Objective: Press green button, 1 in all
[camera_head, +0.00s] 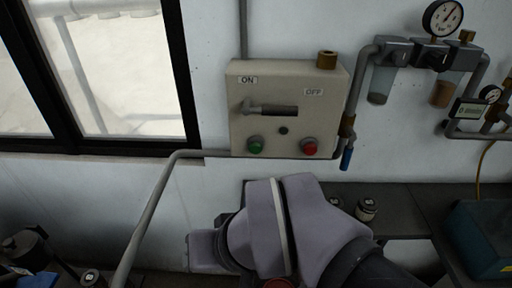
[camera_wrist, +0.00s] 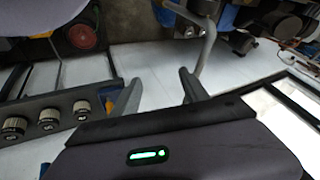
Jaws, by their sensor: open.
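The green button (camera_head: 255,145) sits at the lower left of a beige control box (camera_head: 290,80) on the wall, in the head view. A red button (camera_head: 309,147) is at the box's lower right. A lever handle (camera_head: 268,108) lies across the box between the ON and OFF labels. My gripper (camera_wrist: 158,80) shows in the wrist view with its two fingers apart and nothing between them. In the head view my arm is below the box, and the fingers are hidden. I cannot make out the green button in the wrist view.
A grey pipe (camera_head: 160,190) runs from under the box down to the left. A blue-handled valve (camera_head: 347,157) hangs right of the box. Gauges and filters (camera_head: 425,55) are on the wall at the right. Small jars (camera_head: 366,208) stand on the dark bench below.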

